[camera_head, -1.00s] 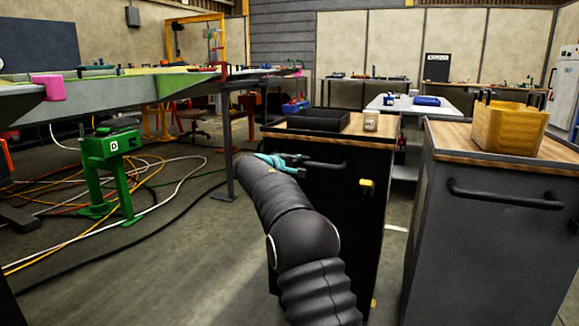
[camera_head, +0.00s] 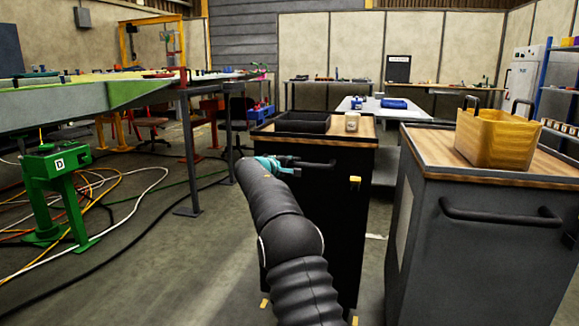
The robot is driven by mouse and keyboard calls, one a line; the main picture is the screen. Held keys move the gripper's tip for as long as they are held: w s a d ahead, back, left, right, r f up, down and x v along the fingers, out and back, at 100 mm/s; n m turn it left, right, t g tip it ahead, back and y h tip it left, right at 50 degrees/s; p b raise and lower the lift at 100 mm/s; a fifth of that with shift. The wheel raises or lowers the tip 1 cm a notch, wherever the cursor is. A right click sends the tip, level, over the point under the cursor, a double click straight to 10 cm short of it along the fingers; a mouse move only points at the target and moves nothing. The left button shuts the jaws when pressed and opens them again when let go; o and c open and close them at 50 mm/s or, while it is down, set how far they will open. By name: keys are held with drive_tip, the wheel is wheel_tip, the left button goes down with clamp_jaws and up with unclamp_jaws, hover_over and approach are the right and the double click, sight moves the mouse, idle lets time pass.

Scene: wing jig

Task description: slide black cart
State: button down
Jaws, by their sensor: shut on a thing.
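The black cart (camera_head: 345,222) stands in the middle of the view, with a wooden top. A black tray (camera_head: 302,122) and a small pale jar (camera_head: 352,121) sit on that top. A dark bar handle (camera_head: 318,164) runs along the cart's upper front. My gripper (camera_head: 283,162), with teal parts, is shut on this handle near its left end. My arm hides the cart's lower left front, and the fingertips are too small to make out clearly. A yellow tag (camera_head: 355,182) is on the cart's front at the right.
A grey cart (camera_head: 480,245) with a yellow crate (camera_head: 497,138) stands close on the right, with a narrow gap between. A green stand (camera_head: 52,185), loose cables (camera_head: 120,215) and the wing jig (camera_head: 120,97) are on the left. Floor (camera_head: 185,265) is open at front left.

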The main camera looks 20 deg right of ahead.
drive_tip(key=shift+w+r, duration=0.1)
drive_tip(key=shift+w, duration=0.1)
drive_tip(key=c, duration=1)
unclamp_jaws()
drive_tip(key=shift+d, duration=0.2)
drive_tip(key=shift+o, duration=0.2)
drive_tip(key=shift+a, duration=0.2)
drive_tip(key=shift+s+a, duration=0.1)
drive_tip(key=shift+a, duration=0.1)
drive_tip(key=v, duration=1.1)
drive_tip(key=shift+s, duration=0.15)
drive_tip(key=shift+a, duration=0.1)
